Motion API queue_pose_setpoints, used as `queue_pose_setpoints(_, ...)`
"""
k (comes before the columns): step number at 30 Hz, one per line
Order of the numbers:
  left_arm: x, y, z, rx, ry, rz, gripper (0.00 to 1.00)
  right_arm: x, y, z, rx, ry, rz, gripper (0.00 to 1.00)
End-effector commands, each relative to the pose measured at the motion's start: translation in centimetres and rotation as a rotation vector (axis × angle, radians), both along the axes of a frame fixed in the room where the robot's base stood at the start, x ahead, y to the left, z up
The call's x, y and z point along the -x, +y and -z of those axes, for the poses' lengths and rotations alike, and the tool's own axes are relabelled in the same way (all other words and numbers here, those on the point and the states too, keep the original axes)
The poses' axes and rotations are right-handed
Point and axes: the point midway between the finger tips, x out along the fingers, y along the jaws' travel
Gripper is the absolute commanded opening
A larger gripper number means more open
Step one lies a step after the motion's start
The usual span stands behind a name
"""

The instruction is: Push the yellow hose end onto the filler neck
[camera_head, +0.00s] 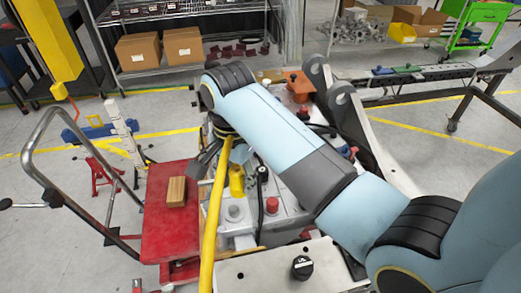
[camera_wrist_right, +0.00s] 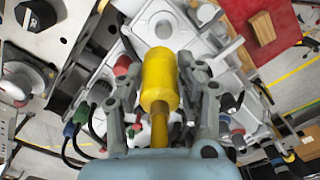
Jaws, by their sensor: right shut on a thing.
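The yellow hose end (camera_head: 236,182) is a short thick yellow cylinder, and it also shows in the right wrist view (camera_wrist_right: 160,80). My right gripper (camera_head: 222,160) is shut on it, with a grey finger on each side in the wrist view. The yellow hose (camera_head: 212,225) hangs from the gripper toward the picture's bottom. A round grey neck on a white body, apparently the filler neck (camera_head: 235,212), is just below the hose end in the head view. In the wrist view the neck (camera_wrist_right: 163,28) lies just beyond the tip; whether they touch is unclear. My left gripper is not in view.
A red cart top (camera_head: 165,240) with a wooden block (camera_head: 176,191) stands left of the white body. A red cap (camera_head: 271,205) is close to the neck. A black cap (camera_head: 302,267) sits on the front plate. Shelves with boxes stand behind.

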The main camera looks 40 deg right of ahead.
Motion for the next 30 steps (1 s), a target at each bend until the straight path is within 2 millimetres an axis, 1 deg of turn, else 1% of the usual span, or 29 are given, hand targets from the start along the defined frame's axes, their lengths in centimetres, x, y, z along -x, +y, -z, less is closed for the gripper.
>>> queue_pose_setpoints(1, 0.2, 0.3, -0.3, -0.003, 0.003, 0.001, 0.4, 0.0, 0.8, -0.3, -0.004, 0.0, -0.002, 0.0)
queue_pose_setpoints(6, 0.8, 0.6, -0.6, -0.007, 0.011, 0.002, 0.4, 0.0, 1.9, -0.6, -0.001, 0.001, -0.005, 0.0)
queue_pose_setpoints(11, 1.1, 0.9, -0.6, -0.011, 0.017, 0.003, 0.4, 0.0, 1.9, 0.4, 0.001, 0.003, -0.006, 0.0)
queue_pose_setpoints(19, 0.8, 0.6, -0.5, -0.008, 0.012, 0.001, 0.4, 0.0, 1.9, 3.5, 0.001, 0.003, -0.006, 0.0)
queue_pose_setpoints(30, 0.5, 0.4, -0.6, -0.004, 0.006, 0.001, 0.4, 0.0, 1.9, 3.5, 0.001, 0.0, -0.006, 0.0)
